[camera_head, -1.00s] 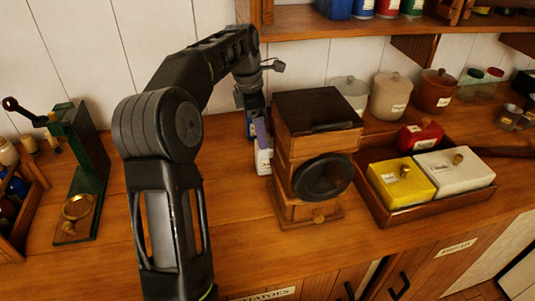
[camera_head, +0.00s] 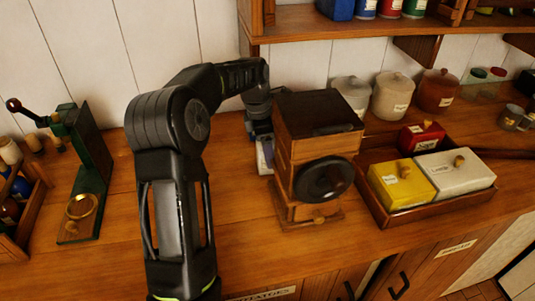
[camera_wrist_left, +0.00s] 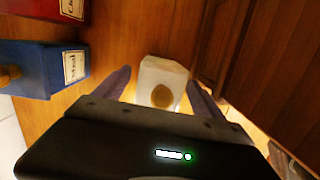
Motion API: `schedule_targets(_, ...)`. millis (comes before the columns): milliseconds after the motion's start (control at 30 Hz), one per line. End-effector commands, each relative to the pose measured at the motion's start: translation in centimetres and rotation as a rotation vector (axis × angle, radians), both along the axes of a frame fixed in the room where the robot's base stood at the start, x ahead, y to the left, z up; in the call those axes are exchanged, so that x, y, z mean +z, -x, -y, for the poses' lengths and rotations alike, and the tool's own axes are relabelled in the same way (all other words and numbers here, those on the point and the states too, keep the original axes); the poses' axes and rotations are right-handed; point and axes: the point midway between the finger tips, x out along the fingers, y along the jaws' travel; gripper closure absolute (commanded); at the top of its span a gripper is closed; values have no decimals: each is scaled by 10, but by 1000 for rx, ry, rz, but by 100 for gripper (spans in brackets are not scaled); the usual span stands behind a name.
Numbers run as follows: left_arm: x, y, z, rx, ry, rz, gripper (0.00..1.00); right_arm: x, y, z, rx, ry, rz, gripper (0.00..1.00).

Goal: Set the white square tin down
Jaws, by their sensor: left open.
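A white square tin with a round gold knob (camera_wrist_left: 162,95) sits on the wooden counter in the left wrist view. It lies between the two fingers of my left gripper (camera_wrist_left: 160,88), which is open with a gap showing on each side of the tin. In the head view a narrow strip of the white tin (camera_head: 266,156) shows just left of the wooden grinder, under my left gripper (camera_head: 262,140). The arm and grinder hide most of it. A second white tin (camera_head: 462,178) lies in the wooden tray. My right gripper is not in view.
The wooden grinder (camera_head: 315,130) stands close beside the gripper. A blue tin (camera_wrist_left: 25,70) and a red tin (camera_wrist_left: 50,8) are at the left of the wrist view. The wooden tray (camera_head: 410,215) also holds yellow and red tins. A green press (camera_head: 88,165) stands left; the counter before it is clear.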

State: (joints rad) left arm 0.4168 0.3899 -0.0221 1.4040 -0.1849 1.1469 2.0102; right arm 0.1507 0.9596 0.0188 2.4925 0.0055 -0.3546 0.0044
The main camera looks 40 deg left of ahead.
Motion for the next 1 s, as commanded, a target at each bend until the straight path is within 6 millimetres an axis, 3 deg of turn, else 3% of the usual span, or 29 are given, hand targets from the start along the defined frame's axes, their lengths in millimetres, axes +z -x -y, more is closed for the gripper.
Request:
schedule_targets(633,-3,-1,1,0,0,1,20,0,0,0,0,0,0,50)
schedule_targets(1000,-3,-1,1,0,0,1,50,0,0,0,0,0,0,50)
